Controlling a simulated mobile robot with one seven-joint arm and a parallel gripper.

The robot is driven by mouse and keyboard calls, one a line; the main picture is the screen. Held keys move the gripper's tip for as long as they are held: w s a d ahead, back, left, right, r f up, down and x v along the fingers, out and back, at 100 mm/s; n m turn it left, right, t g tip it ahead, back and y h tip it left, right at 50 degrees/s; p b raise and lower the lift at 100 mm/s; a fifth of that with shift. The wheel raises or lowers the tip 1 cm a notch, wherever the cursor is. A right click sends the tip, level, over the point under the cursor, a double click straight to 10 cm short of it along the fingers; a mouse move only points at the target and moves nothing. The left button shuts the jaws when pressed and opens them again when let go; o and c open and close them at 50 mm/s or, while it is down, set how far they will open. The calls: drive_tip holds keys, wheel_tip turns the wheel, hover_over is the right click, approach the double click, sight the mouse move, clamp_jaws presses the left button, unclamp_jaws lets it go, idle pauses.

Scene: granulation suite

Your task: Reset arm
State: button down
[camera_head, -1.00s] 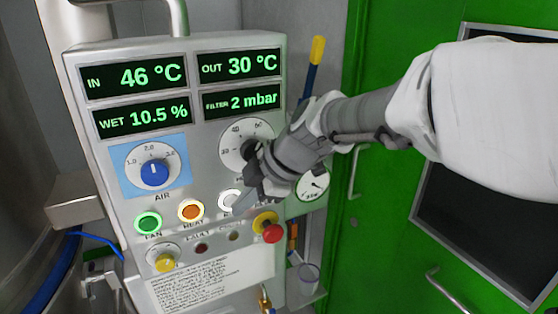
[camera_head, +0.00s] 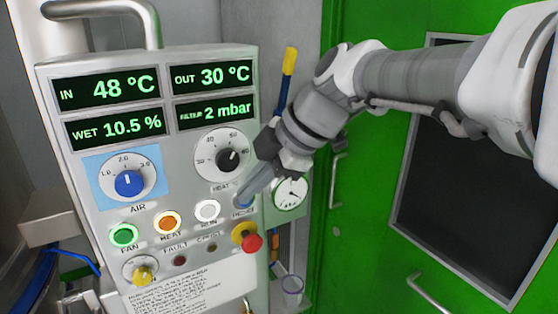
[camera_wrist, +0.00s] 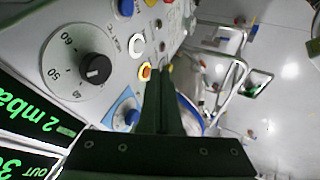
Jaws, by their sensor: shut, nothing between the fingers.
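I cannot tell whether the fingers touch the panel. In the wrist view the closed fingers (camera_wrist: 163,75) point away from the camera. The black heat knob (camera_head: 228,158) is uncovered, with nothing on it; it also shows in the wrist view (camera_wrist: 96,69).
The control panel (camera_head: 205,232) carries an air knob (camera_head: 129,184), a lit green fan button (camera_head: 124,236), an orange heat button (camera_head: 167,223) and a red stop button (camera_head: 252,243). A gauge (camera_head: 291,193) sits right of it. A green door (camera_head: 352,235) is behind my arm.

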idle(0.4)
drive_tip(key=s+d+f+m+t+h, duration=0.1)
drive_tip(key=s+d+f+m+h, duration=0.2)
drive_tip(key=d+m, duration=0.7)
drive_tip(key=s+d+f+m+t+h, duration=0.2)
drive_tip(key=s+d+f+m+h, duration=0.2)
drive_tip(key=s+d+m, duration=0.6)
wheel_tip(320, 180, down, 3)
drive_tip(key=m, duration=0.3)
drive_tip(key=shift+s+r, duration=0.15)
drive_tip(key=shift+a, duration=0.1)
